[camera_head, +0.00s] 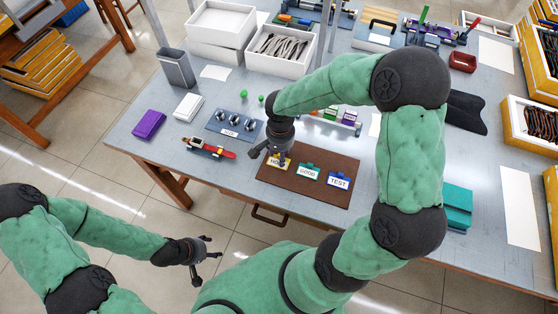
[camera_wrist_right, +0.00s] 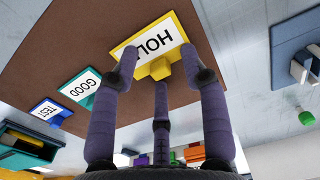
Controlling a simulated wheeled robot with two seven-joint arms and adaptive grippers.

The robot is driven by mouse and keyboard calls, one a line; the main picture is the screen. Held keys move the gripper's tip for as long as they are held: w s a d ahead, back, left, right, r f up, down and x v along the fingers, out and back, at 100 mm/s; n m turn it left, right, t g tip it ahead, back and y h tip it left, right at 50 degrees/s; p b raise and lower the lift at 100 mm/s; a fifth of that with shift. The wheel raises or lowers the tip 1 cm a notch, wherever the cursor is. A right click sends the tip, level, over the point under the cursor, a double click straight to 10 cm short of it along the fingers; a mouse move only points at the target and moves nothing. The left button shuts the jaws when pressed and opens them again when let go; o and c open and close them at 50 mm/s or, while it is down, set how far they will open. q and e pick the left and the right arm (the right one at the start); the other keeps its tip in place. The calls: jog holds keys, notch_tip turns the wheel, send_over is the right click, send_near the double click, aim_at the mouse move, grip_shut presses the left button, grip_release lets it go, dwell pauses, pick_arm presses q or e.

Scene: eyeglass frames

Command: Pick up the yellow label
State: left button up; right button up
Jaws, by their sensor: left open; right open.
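The yellow label (camera_head: 285,162), reading "HOLD", lies on the brown mat (camera_head: 320,195) at its left end. My right gripper (camera_head: 268,152) is over it, fingers pointing down, and partly covers it in the head view. In the right wrist view the yellow label (camera_wrist_right: 150,40) shows between and beyond the open fingers of the right gripper (camera_wrist_right: 160,62). Whether the fingers touch it is unclear. My left gripper (camera_head: 210,259) is open and empty, off the table's front edge.
A teal "GOOD" label (camera_head: 308,173) and a blue "TEST" label (camera_head: 339,181) lie to the right on the mat. A blue tray (camera_head: 234,124) and a red-and-yellow tool (camera_head: 209,148) lie left of the mat. A purple box (camera_head: 149,124) is farther left.

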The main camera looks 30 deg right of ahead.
jog(key=c, duration=0.9)
jog(key=shift+r, duration=0.1)
jog(key=shift+r+p, duration=0.4)
jog(key=shift+r, duration=0.4)
jog(key=s+a+r+p, duration=0.5)
jog(key=s+a+r, duration=0.1)
jog(key=s+r, duration=0.5)
jog(key=shift+s+a+r+p, duration=0.15)
jog(key=shift+s+a+p, duration=0.2)
jog(key=shift+s, duration=0.4)
jog(key=shift+d, duration=0.2)
